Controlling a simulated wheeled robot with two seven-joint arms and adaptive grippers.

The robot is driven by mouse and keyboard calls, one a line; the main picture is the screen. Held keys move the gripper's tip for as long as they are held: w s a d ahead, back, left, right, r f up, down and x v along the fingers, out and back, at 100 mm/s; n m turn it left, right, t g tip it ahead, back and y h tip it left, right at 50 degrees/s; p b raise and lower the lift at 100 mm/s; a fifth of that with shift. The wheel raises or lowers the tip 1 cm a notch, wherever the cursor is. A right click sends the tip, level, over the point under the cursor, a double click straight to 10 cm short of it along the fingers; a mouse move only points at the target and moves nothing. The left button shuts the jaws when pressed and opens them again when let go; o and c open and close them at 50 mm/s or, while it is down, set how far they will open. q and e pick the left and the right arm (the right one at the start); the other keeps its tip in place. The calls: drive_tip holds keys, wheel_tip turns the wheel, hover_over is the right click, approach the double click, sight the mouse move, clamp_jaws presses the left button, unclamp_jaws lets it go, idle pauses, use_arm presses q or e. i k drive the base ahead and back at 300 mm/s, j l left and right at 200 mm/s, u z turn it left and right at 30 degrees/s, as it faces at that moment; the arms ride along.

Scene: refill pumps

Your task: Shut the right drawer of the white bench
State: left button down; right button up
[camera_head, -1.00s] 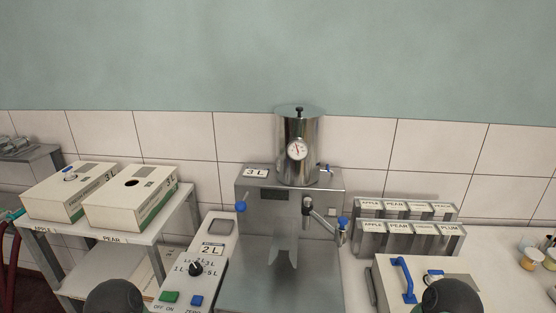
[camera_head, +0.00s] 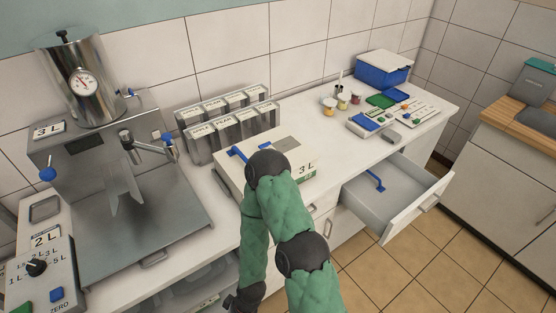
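The right drawer (camera_head: 418,208) of the white bench (camera_head: 437,113) stands pulled out, its front panel well away from the bench face. It has a bar handle on its front. A blue bar-shaped item (camera_head: 375,181) lies inside it, and the rest of the visible inside looks empty. My green right arm is bent to the left of the drawer, apart from it, its forearm pointing down. Neither gripper shows in this view, so I cannot see whether they hold anything.
A white box (camera_head: 304,171) with a blue handle sits on the bench behind my arm. Labelled containers (camera_head: 222,122), small jars and a blue bin (camera_head: 382,74) stand along the back. The steel dispenser is at left. Tiled floor (camera_head: 430,265) is clear before the drawer.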

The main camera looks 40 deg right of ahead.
sight(411, 189)
drive_tip(key=z, duration=2.7)
drive_tip(key=i+l+u, duration=0.25)
drive_tip(key=u, duration=0.15)
drive_tip(key=i+l+u, duration=0.75)
drive_tip(key=l, duration=0.15)
drive_tip(key=k+j, duration=0.05)
drive_tip(key=k, duration=0.05)
